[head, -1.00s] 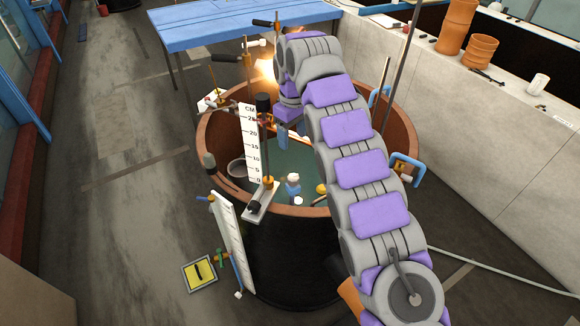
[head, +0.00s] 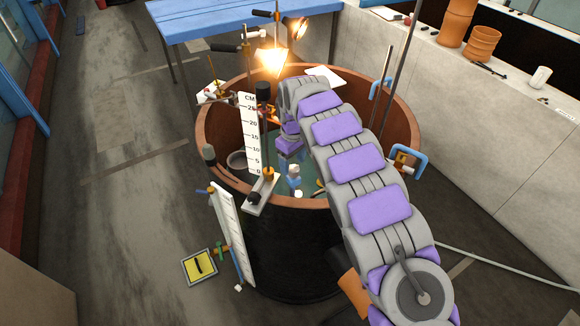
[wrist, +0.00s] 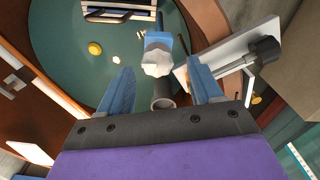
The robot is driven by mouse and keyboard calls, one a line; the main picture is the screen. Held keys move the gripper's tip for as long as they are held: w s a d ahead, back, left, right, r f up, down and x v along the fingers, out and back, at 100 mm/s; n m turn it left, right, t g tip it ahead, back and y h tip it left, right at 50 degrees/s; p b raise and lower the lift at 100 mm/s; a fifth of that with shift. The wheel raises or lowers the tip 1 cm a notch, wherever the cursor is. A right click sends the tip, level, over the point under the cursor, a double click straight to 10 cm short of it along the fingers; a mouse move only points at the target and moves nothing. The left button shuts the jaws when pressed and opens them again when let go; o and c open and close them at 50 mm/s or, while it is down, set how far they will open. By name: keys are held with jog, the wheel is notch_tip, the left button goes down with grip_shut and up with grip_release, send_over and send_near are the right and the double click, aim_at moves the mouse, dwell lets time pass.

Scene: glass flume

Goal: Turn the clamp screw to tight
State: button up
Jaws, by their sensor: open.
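A white lobed knob (wrist: 156,62) on a blue clamp body (wrist: 160,41) shows in the wrist view, just beyond the fingertips. I take it for the clamp screw. My gripper (wrist: 160,85) is open, with one blue finger to each side and below the knob in the picture. The fingers appear apart from it. A dark grey round post end (wrist: 163,102) lies between the fingers, near the palm. In the head view my gripper (head: 292,160) points down inside the round tank near its front wall. The small blue and white clamp (head: 294,180) is just below it.
The tank's brown rim (head: 232,190) surrounds my gripper. A white scale (head: 249,130) and its stand are close on the left. In the wrist view a dark knob (wrist: 264,49) on a pale bar is at right. A lit lamp (head: 272,62) stands behind.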

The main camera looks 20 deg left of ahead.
aim_at(294, 171)
jog(key=shift+d+f, duration=0.15)
jog(key=shift+f, duration=0.5)
jog(key=shift+d+f, duration=0.15)
jog(key=shift+f, duration=0.5)
jog(key=shift+a, duration=0.1)
jog(key=c, duration=1)
jog(key=shift+c, duration=0.2)
jog(key=shift+n, duration=0.5)
